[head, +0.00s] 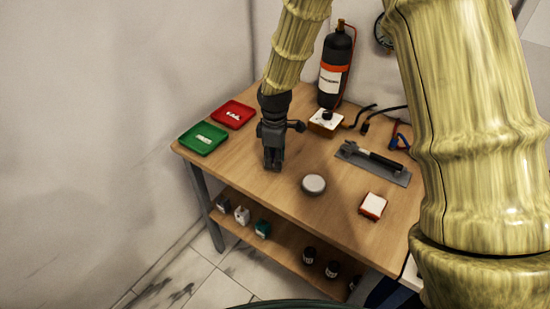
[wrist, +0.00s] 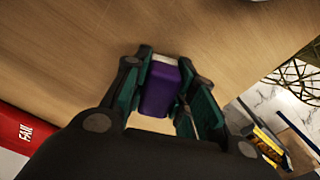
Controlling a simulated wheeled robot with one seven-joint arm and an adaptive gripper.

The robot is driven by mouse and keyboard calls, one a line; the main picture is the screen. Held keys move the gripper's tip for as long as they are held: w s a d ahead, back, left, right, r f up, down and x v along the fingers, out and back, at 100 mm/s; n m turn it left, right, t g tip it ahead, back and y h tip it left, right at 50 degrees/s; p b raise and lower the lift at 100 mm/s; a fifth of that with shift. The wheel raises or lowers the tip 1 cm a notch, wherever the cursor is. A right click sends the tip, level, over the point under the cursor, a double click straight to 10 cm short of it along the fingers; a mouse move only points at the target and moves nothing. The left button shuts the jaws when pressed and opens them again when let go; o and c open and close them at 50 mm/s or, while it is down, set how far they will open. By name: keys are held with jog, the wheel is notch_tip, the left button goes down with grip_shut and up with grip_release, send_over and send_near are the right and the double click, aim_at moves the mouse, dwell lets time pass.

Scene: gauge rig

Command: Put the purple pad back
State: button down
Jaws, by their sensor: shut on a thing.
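The purple pad (wrist: 159,92) shows in the wrist view as a purple block with a pale end, between the two fingers of my gripper (wrist: 167,85). My gripper is shut on it. In the head view my gripper (head: 271,165) points down over the left-middle part of the wooden table (head: 312,221), and the pad is hidden there. I cannot tell whether the pad touches the table.
A green tray (head: 203,138) and a red tray (head: 233,114) lie at the table's left. A grey disc (head: 314,184), a white-topped block (head: 373,206), a tool on a grey plate (head: 373,161) and a black cylinder (head: 336,66) stand right. Bare wood surrounds the disc.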

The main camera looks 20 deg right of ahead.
jog(key=shift+f, duration=0.45)
jog(key=shift+f, duration=0.15)
jog(key=c, duration=1.2)
grip_release()
jog(key=shift+o, duration=0.2)
jog(key=shift+r, duration=0.2)
notch_tip(320, 180, up, 12)
jog(key=shift+b, duration=0.65)
